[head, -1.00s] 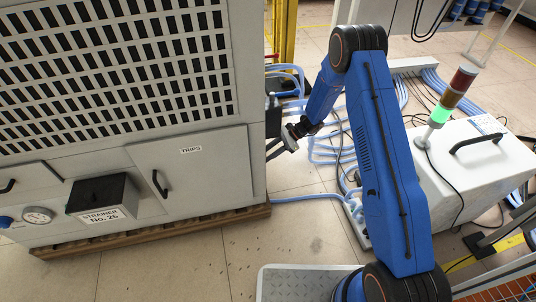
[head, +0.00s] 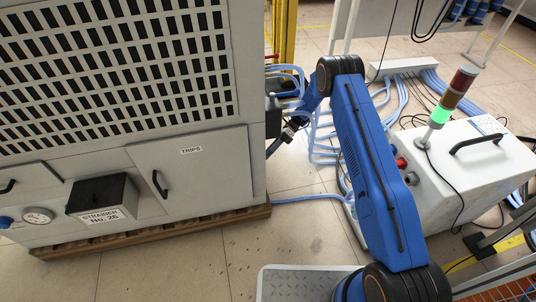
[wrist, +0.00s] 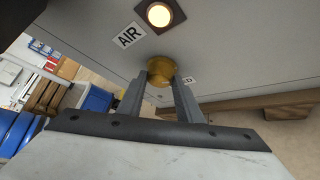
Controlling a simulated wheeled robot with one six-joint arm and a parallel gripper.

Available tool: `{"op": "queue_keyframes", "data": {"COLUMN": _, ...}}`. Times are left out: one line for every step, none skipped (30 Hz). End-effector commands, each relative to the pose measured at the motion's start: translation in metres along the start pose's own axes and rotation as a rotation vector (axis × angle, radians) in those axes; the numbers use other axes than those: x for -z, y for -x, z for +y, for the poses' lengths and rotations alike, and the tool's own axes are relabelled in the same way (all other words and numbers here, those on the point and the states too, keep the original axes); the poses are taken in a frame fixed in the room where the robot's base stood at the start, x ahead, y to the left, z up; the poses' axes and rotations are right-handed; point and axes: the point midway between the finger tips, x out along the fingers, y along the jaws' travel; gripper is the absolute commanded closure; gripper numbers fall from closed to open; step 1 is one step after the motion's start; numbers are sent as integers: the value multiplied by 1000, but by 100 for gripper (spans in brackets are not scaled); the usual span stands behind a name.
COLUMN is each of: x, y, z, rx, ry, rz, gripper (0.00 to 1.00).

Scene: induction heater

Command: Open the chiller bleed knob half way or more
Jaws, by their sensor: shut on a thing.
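The brass-coloured round knob (wrist: 159,66) sits on a pale panel in the wrist view, with a label (wrist: 188,80) beside it that a finger partly covers. My gripper (wrist: 161,81) has its two grey fingers on either side of the knob and is shut on it. How far the knob is turned I cannot tell. In the head view my gripper (head: 287,133) is at the right side of the large pale chiller cabinet (head: 195,170). The knob is hidden there.
A lit amber lamp (wrist: 159,14) and an "AIR" label (wrist: 129,35) are on the panel close to the knob. Blue hoses (head: 320,150) and cables lie on the floor behind my arm. A white unit with a signal tower (head: 453,95) stands at right.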

Motion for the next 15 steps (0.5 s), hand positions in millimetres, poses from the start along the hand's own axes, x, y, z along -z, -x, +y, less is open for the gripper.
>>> {"op": "queue_keyframes", "data": {"x": -3, "y": -4, "z": 0, "rx": -17, "ry": -15, "rz": -3, "gripper": 90}}
{"op": "queue_keyframes", "data": {"x": -3, "y": -4, "z": 0, "rx": -26, "ry": -27, "rz": -4, "gripper": 90}}
{"op": "queue_keyframes", "data": {"x": -3, "y": -3, "z": 0, "rx": -36, "ry": -40, "rz": -5, "gripper": 90}}
{"op": "queue_keyframes", "data": {"x": -3, "y": -3, "z": -1, "rx": -42, "ry": -48, "rz": -6, "gripper": 90}}
{"op": "queue_keyframes", "data": {"x": -4, "y": -3, "z": -1, "rx": -48, "ry": -57, "rz": -7, "gripper": 90}}
{"op": "queue_keyframes", "data": {"x": -4, "y": -3, "z": -1, "rx": -56, "ry": -67, "rz": -8, "gripper": 90}}
{"op": "queue_keyframes", "data": {"x": -4, "y": -4, "z": -1, "rx": -60, "ry": -73, "rz": -9, "gripper": 90}}
{"op": "queue_keyframes", "data": {"x": -4, "y": -4, "z": -1, "rx": -64, "ry": -78, "rz": -10, "gripper": 90}}
{"op": "queue_keyframes", "data": {"x": -4, "y": -4, "z": -1, "rx": -68, "ry": -85, "rz": -10, "gripper": 90}}
{"op": "queue_keyframes", "data": {"x": -4, "y": -4, "z": -1, "rx": -71, "ry": -89, "rz": -11, "gripper": 90}}
{"op": "queue_keyframes", "data": {"x": -4, "y": -4, "z": -1, "rx": -74, "ry": -92, "rz": -11, "gripper": 90}}
{"op": "queue_keyframes", "data": {"x": -5, "y": -4, "z": -1, "rx": -76, "ry": -95, "rz": -12, "gripper": 90}}
{"op": "queue_keyframes", "data": {"x": -5, "y": -3, "z": -1, "rx": -77, "ry": -96, "rz": -12, "gripper": 90}}
{"op": "queue_keyframes", "data": {"x": -5, "y": -3, "z": -1, "rx": -78, "ry": -97, "rz": -13, "gripper": 90}}
{"op": "queue_keyframes", "data": {"x": -5, "y": -3, "z": -1, "rx": -79, "ry": -98, "rz": -13, "gripper": 90}}
